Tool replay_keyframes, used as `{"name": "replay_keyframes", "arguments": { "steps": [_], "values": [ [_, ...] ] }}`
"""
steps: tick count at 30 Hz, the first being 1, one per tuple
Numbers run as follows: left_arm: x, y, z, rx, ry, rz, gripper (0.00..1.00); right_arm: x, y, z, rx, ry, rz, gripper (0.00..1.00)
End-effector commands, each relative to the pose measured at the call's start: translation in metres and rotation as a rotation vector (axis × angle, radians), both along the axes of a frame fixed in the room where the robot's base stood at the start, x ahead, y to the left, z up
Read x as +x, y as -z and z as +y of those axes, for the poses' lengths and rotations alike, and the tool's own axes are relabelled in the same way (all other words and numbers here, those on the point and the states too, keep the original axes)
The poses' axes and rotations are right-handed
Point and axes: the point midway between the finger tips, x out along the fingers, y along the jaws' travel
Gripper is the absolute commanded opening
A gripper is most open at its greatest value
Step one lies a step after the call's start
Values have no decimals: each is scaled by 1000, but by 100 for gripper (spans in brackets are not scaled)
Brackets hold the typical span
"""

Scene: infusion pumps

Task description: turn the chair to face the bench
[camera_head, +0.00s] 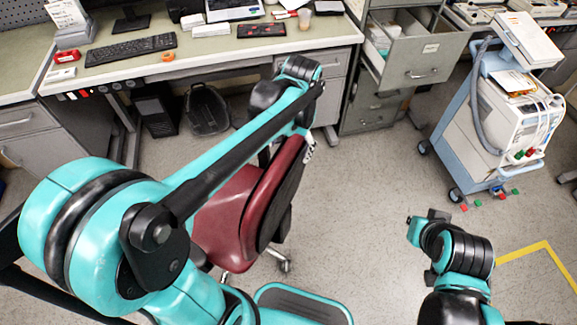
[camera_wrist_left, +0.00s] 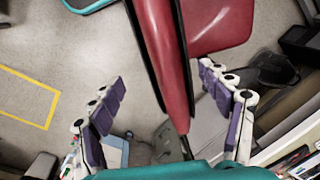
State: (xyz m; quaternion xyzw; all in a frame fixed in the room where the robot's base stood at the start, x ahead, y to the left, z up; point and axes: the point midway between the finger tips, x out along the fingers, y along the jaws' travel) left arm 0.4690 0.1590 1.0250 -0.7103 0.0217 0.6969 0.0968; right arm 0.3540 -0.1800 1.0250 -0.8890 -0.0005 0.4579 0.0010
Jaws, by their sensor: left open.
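The red chair (camera_head: 225,218) stands on the floor in front of the bench (camera_head: 215,52). Its backrest (camera_head: 274,190), red with a black back shell, is to the right of its seat, so it faces left, side-on to the bench. My left arm hides part of the chair. My left gripper (camera_head: 308,149) is at the backrest's upper end. In the left wrist view the open fingers (camera_wrist_left: 162,78) lie either side of the backrest (camera_wrist_left: 172,55), with gaps visible; contact is not clear. My right gripper (camera_head: 428,218) is over the floor, away from the chair; its fingers are unclear.
A grey cabinet (camera_head: 425,62) with an open drawer stands right of the bench. A white and blue medical cart (camera_head: 490,125) stands at the right. A black bin (camera_head: 206,108) and a computer tower (camera_head: 157,112) are under the bench. Floor between chair and cart is clear.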

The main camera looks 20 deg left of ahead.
Motion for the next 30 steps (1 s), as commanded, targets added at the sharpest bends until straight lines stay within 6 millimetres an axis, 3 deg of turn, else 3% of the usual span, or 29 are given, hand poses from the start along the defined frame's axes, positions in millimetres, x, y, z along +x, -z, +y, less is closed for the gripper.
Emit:
{"name": "replay_keyframes", "arguments": {
  "steps": [5,12,18,29,30],
  "values": [
    [-4,15,1,1,-32,13,78,0,1,0,0,0,0,0],
    [-3,55,6,1,-34,13,78,0,19,0,0,0,0,0],
    [-3,78,8,1,-33,12,78,0,28,0,0,0,0,0],
    [-3,83,9,2,-32,11,78,0,28,0,0,0,0,0],
    [-3,83,9,2,-32,11,67,0,28,0,0,0,0,0]
  ]
}}
